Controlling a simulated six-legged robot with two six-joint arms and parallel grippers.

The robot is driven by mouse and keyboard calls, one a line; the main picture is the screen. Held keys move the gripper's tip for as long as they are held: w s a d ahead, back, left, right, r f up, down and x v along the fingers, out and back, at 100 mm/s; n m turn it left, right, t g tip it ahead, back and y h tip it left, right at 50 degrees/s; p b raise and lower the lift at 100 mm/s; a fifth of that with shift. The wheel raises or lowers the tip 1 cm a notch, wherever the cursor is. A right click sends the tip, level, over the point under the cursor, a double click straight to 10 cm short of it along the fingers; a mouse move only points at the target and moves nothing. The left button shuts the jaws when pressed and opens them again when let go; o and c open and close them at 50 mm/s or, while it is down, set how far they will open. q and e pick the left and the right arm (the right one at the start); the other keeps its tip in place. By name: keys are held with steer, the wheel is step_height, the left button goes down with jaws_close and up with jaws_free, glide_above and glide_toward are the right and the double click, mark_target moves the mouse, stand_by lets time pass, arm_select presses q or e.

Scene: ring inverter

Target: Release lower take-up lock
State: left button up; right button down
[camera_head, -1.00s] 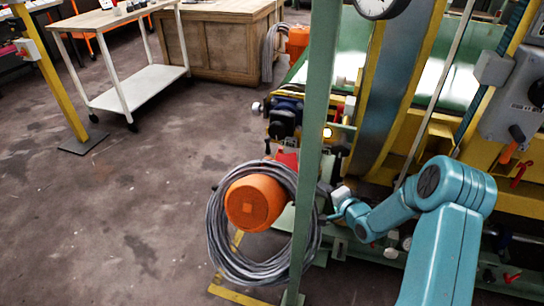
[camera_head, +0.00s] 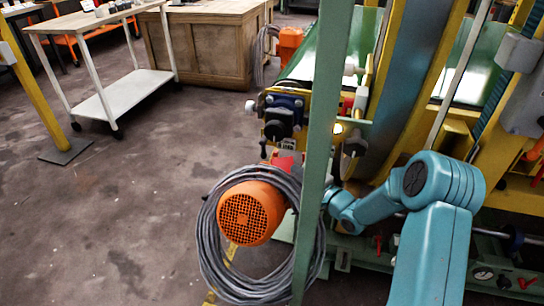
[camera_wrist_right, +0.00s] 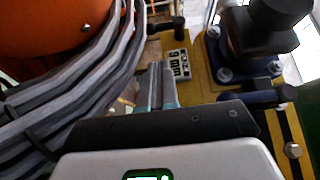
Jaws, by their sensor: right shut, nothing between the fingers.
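My right gripper (camera_wrist_right: 157,88) is shut and empty, its fingers pointing forward in the right wrist view. In the head view its fingertips are hidden behind the green post. Just beyond the fingers is a yellow machine plate with a white "mm" label (camera_wrist_right: 180,65). A black handle (camera_wrist_right: 262,98) lies right of the fingers, apart from them. Another small black handle (camera_wrist_right: 168,25) stands beyond them. I cannot tell which handle is the lower take-up lock. My left gripper is not in view.
A green post (camera_head: 322,140) stands in front of my right arm. A grey cable coil (camera_head: 212,262) hangs around an orange motor (camera_head: 250,213), close left of the gripper. A dark blue bearing block (camera_head: 284,108) sits on the machine. The floor at left is clear up to a white cart (camera_head: 122,97).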

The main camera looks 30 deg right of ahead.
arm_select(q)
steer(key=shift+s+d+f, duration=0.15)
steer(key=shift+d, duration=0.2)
arm_select(e)
steer(key=shift+w+a+r, duration=0.1)
steer(key=shift+w+a, duration=0.05)
arm_select(q)
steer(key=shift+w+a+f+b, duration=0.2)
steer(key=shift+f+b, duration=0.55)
steer(key=shift+b, duration=0.05)
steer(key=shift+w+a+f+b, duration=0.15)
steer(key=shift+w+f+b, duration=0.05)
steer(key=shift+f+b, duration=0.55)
arm_select(e)
steer(key=w+a, duration=0.1)
steer(key=w, duration=0.9)
steer(key=shift+a, duration=0.15)
